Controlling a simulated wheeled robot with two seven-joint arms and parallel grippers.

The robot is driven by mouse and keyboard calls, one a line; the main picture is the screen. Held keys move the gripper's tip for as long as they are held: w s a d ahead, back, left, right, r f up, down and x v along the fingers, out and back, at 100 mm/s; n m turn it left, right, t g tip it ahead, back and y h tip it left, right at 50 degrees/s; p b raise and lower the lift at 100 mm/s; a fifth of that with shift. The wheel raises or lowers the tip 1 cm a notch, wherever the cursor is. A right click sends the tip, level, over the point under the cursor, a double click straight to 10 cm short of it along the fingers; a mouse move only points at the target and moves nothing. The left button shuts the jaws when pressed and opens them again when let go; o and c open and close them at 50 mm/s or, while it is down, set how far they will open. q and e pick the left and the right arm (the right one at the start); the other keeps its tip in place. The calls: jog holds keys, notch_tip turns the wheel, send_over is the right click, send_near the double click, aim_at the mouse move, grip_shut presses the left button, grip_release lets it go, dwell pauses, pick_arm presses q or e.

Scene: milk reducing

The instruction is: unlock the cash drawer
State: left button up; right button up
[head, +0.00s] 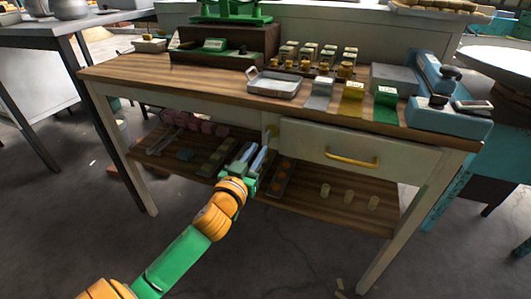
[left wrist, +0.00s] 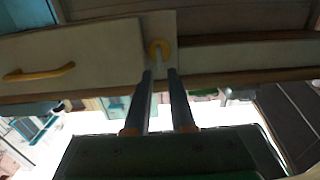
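The white cash drawer (head: 320,148) with a yellow bar handle sits shut under the wooden counter top. It also shows in the left wrist view (left wrist: 85,60). A small yellow round lock piece (head: 272,131) is on the pale panel just left of the drawer; it also shows in the left wrist view (left wrist: 159,48). My left gripper (head: 254,150) is in front of the counter, just below and left of the lock piece. Its two fingers (left wrist: 160,74) are apart with a narrow gap, pointing at the lock piece. I cannot tell whether they touch it. My right gripper is not in view.
On the counter top (head: 215,83) stand a metal tray (head: 274,84), several small colored blocks and a blue device (head: 445,105). A lower shelf (head: 300,195) holds small items near my left gripper. The floor in front is mostly clear.

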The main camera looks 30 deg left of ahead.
aim_at(266, 139)
pick_arm(q)
jog(key=x, duration=0.6)
jog(key=shift+w, duration=0.1)
grip_shut()
